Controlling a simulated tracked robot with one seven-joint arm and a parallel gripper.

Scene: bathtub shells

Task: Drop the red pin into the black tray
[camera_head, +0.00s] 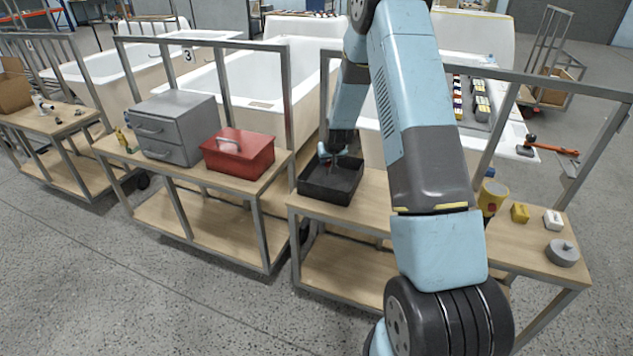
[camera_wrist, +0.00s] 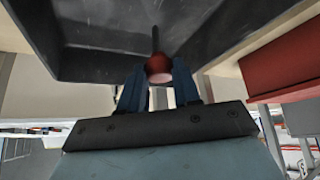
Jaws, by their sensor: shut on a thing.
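The black tray (camera_head: 325,190) stands on the wooden top of the middle cart, and it fills the upper part of the wrist view (camera_wrist: 95,65). My gripper (camera_head: 330,160) is at the tray, pointing down over it. In the wrist view my gripper (camera_wrist: 159,85) is shut on the red pin (camera_wrist: 158,67), which has a round red head and a thin dark shaft pointing toward the tray floor. In the head view the pin shows only as a small red mark (camera_head: 331,168) at the fingertips. I cannot tell whether its tip touches the tray.
A red toolbox (camera_head: 238,155) and a grey drawer cabinet (camera_head: 172,130) stand on the cart to the left. Metal cart frames and bathtub shells stand around.

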